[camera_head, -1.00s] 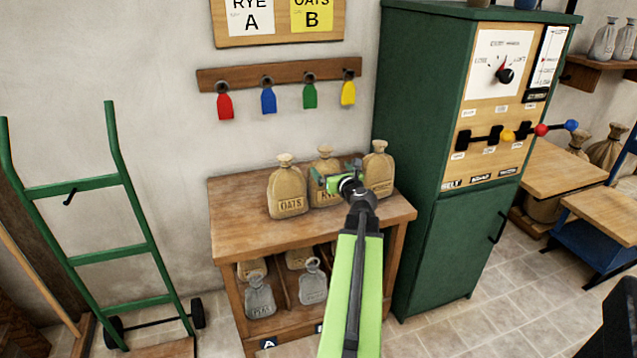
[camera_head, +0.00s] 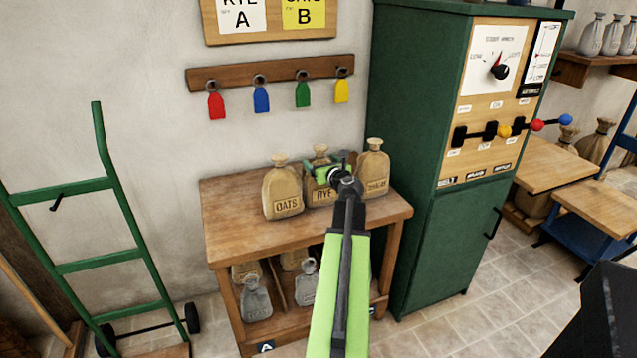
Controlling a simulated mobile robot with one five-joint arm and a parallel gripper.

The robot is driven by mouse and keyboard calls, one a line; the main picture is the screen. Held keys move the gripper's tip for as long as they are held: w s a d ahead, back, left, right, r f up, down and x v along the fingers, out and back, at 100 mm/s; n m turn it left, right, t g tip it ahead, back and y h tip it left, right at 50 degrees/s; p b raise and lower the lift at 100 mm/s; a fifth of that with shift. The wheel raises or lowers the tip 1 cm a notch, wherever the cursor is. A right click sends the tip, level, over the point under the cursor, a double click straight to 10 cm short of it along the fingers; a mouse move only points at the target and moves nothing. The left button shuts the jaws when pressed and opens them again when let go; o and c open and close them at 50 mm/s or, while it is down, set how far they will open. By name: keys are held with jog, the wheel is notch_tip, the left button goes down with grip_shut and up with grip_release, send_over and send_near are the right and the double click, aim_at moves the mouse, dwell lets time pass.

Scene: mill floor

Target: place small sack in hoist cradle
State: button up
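Three tan sacks stand upright on the wooden bench (camera_head: 232,222): an OATS sack (camera_head: 283,190), a RYE sack (camera_head: 320,193) and a third sack (camera_head: 373,168) whose label is hard to read. Smaller grey sacks (camera_head: 256,300) (camera_head: 304,284) stand on the shelf under the bench top, with tan sacks behind them. My gripper (camera_head: 326,168) is in front of the upper part of the RYE sack and partly hides it. Its fingers look apart, with nothing visible between them. I cannot pick out a hoist cradle in this view.
A green hand truck (camera_head: 83,185) stands left of the bench. A tall green cabinet (camera_head: 415,130) with levers stands close on the right. Coloured tags (camera_head: 303,95) hang on the wall rack. Low wooden tables (camera_head: 550,165) and more sacks (camera_head: 597,140) are at far right.

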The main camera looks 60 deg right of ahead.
jog(key=c, duration=1.6)
jog(key=shift+r, duration=0.15)
